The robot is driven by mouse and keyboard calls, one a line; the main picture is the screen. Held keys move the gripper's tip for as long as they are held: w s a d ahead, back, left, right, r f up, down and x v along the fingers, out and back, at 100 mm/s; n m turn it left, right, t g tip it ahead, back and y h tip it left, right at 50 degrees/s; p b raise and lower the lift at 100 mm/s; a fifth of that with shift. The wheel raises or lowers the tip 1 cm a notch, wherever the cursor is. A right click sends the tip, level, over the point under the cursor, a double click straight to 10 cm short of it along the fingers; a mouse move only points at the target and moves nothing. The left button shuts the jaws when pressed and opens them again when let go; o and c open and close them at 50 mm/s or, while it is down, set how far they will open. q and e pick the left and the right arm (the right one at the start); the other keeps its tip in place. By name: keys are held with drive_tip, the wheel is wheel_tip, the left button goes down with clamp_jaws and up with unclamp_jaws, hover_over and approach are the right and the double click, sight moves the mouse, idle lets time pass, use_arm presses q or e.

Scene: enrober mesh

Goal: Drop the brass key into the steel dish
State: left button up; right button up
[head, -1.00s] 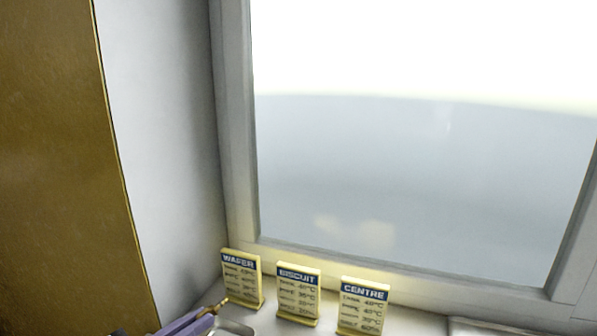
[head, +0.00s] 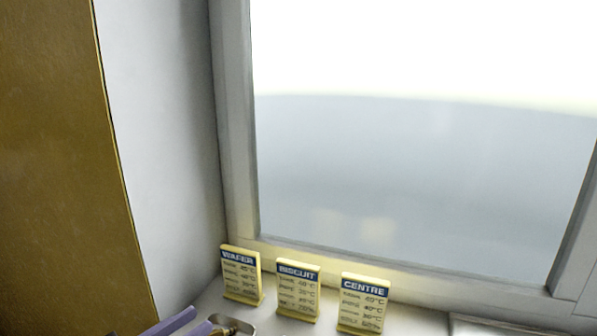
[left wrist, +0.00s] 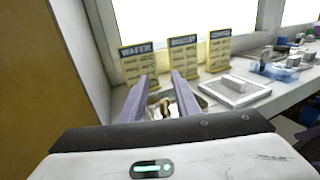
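The brass key (head: 229,325) shows at the bottom edge of the head view, lower than the card feet. In the left wrist view the key (left wrist: 164,107) shows between my fingers, against the steel dish (left wrist: 192,102), and appears to lie in it. The dish (head: 247,328) is mostly cut off in the head view. My left gripper (head: 200,322) has its two purple fingers spread apart, with a gap around the key; it also shows open in the left wrist view (left wrist: 162,82). My right gripper is in neither view.
Three yellow cards stand behind the dish: WAFER (head: 241,275), BISCUIT (head: 298,290) and CENTRE (head: 363,302). A brown panel (head: 60,170) and wall bound the left.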

use_arm(q)
drive_tip(key=b+v, duration=0.2)
drive_tip(key=v, duration=0.7)
